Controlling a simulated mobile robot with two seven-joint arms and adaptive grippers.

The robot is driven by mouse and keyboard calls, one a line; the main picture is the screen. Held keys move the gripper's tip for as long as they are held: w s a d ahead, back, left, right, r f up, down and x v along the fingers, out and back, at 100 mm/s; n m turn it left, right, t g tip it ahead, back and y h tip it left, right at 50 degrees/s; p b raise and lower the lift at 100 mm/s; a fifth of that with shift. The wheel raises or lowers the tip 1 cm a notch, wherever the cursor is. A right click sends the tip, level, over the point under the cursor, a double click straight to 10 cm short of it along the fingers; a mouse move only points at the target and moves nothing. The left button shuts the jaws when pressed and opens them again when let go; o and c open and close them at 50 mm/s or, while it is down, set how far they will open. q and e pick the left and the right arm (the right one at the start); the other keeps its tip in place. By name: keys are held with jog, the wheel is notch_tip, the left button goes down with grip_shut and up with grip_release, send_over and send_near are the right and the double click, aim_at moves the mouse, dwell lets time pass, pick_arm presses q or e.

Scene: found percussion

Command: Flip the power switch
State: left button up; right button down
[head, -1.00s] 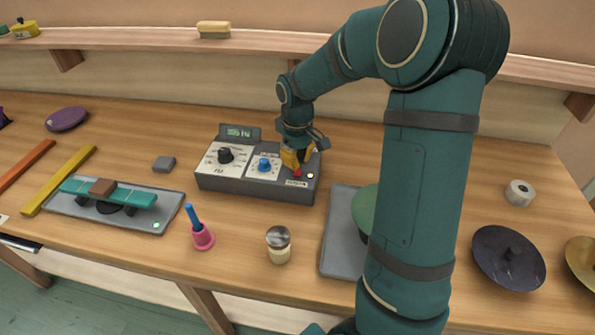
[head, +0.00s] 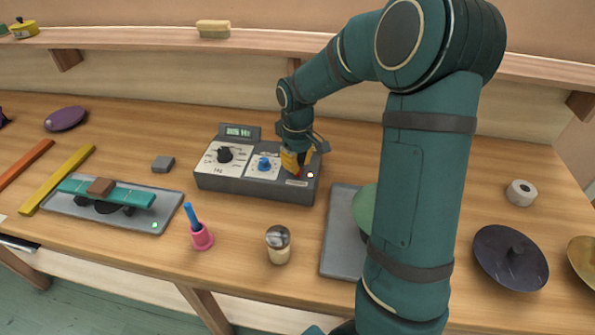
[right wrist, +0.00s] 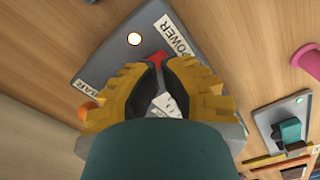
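The grey control box (head: 245,185) stands on the workbench, with a small screen, a black knob, a blue knob and a glowing round light at its right front. The red power switch (right wrist: 157,58) shows in the right wrist view beside the POWER label. My right gripper (head: 300,172), with yellow fingers, points down at the box's right end. In the right wrist view its fingertips (right wrist: 160,65) are nearly together right at the switch and partly cover it. They hold nothing that I can see. Whether they touch the switch is unclear. My left gripper is out of view.
A pink bell-shaped piece with a blue handle (head: 201,237) and a metal-topped shaker (head: 278,246) stand in front of the box. A grey block (head: 163,163) lies to its left. A grey pad (head: 340,250) with a green dome (head: 364,207) is partly behind my arm.

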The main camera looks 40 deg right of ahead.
jog(key=shift+f+b, duration=0.85)
jog(key=shift+f, duration=0.45)
dwell(0.6)
jog(key=shift+r, duration=0.1)
jog(key=shift+r+p, duration=2.9)
jog(key=shift+r, duration=0.6)
